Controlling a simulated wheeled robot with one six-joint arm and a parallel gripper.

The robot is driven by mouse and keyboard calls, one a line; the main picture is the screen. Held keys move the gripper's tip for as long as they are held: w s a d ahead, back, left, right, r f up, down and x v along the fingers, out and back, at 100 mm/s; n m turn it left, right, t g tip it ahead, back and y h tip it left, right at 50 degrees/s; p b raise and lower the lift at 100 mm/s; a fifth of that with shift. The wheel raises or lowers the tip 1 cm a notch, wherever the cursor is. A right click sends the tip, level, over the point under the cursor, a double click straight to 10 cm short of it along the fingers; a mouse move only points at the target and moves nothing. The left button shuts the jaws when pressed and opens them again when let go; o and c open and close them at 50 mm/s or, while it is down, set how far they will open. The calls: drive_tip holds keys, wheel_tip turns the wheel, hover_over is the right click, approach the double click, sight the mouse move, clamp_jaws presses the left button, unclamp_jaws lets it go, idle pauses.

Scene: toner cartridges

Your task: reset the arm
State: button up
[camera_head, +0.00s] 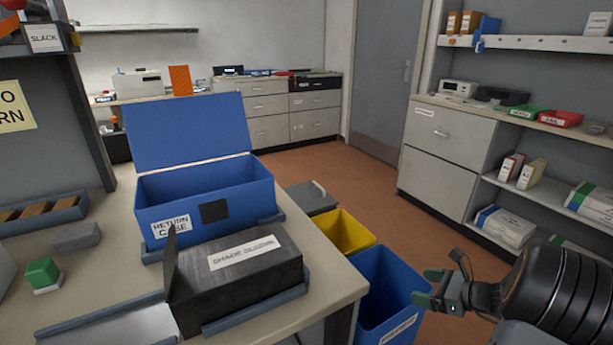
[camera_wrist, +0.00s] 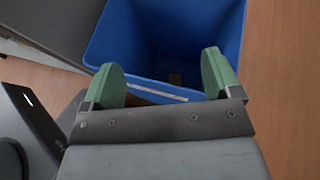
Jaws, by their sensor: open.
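My gripper (camera_head: 431,287) is at the lower right in the head view, in front of a blue floor bin (camera_head: 381,290). Its two green fingertips stand apart with nothing between them. In the wrist view my gripper (camera_wrist: 162,82) is open and empty, and the blue bin (camera_wrist: 165,35) shows beyond the fingers. My black arm comes in from the right edge of the head view. The gripper is to the right of the table and touches nothing that I can see.
A table (camera_head: 330,285) holds an open blue return case (camera_head: 205,198), a black labelled box (camera_head: 237,275) and a green block (camera_head: 43,275). A yellow bin (camera_head: 343,231) stands beside the blue bin. Shelves (camera_head: 540,195) line the right. The brown floor behind is clear.

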drive_tip(key=s+a+r+n+g+h+p, duration=0.1)
drive_tip(key=s+a+r+n+g+p, duration=0.2)
drive_tip(key=a+r+n+p, duration=0.5)
drive_tip(key=s+a+r+n+g+h+p, duration=0.1)
drive_tip(key=s+a+r+n+g+p, duration=0.1)
drive_tip(key=a+r+n+g+p, duration=0.5)
drive_tip(key=s+a+r+n+t+h+p, duration=0.1)
drive_tip(key=s+r+n+t+h+p, duration=0.1)
drive_tip(key=r+n+p, duration=0.3)
drive_tip(key=s+a+r+n+t+h+p, duration=0.2)
drive_tip(key=s+r+n+h+p, duration=0.3)
drive_tip(key=r, duration=0.9)
drive_tip(key=shift+s+n+p, duration=0.25)
drive_tip(key=shift+n+p, duration=0.05)
drive_tip(key=shift+n, duration=0.6)
drive_tip(key=shift+c, duration=0.4)
